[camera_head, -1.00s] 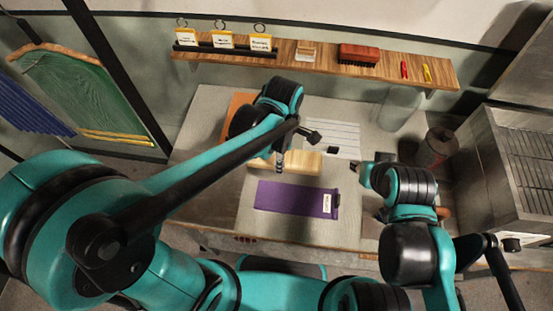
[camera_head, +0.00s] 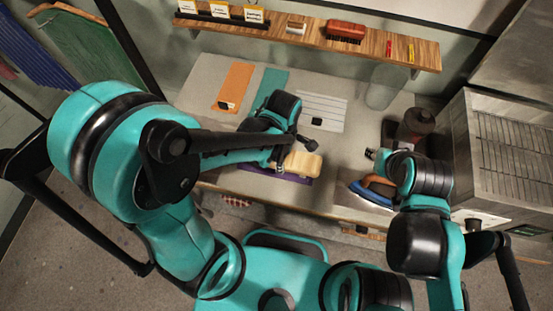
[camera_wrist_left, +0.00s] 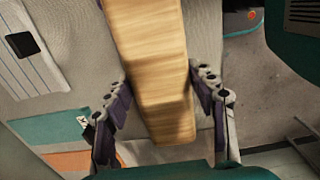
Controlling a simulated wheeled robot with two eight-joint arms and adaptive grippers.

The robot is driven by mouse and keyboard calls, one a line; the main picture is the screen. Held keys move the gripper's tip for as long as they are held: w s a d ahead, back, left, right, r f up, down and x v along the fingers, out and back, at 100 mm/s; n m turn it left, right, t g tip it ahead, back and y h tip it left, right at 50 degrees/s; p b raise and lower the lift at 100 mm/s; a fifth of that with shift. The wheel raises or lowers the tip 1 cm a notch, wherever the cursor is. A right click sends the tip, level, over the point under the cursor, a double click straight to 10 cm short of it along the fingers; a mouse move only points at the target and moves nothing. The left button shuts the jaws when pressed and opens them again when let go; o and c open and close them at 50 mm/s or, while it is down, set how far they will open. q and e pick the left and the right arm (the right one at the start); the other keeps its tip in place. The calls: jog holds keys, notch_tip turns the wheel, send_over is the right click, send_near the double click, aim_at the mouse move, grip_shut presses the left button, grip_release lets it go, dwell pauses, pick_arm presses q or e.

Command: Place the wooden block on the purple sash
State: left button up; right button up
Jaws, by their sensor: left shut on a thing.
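The pale wooden block (camera_head: 303,164) is held in my left gripper (camera_head: 283,157). In the left wrist view the block (camera_wrist_left: 152,65) lies between the two fingers (camera_wrist_left: 162,105), which are shut on it. In the head view the block overlaps the purple sash (camera_head: 290,179) near the bench's front edge and hides part of it. Whether the block touches the sash or hangs above it I cannot tell. My right gripper (camera_head: 371,154) is at the right side of the bench, apart from the block; its jaws are too small to read.
Orange (camera_head: 236,80), teal (camera_head: 271,82) and white striped (camera_head: 323,108) sashes lie farther back on the bench. A blue iron (camera_head: 372,192), a dark jar (camera_head: 417,126) and a glass jar (camera_head: 384,93) stand at the right. A wooden shelf (camera_head: 270,30) runs along the back.

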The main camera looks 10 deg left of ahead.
pick_arm(q)
jog(key=shift+w+a+f, duration=0.4)
jog(key=shift+a+f, duration=0.05)
jog(key=shift+a, duration=0.15)
jog(key=shift+w+a+f, duration=0.4)
jog(key=shift+a+f, duration=0.05)
jog(key=shift+a, duration=0.1)
jog(key=shift+w+a+f, duration=0.2)
jog(key=shift+w+a, duration=0.05)
jog(key=shift+a, duration=0.1)
jog(key=shift+c, duration=0.7)
notch_tip(320, 180, down, 3)
jog(key=shift+f+b, duration=0.1)
jog(key=shift+b, duration=0.8)
jog(key=shift+f, duration=0.45)
jog(key=shift+r, duration=0.1)
jog(key=o, duration=1.7)
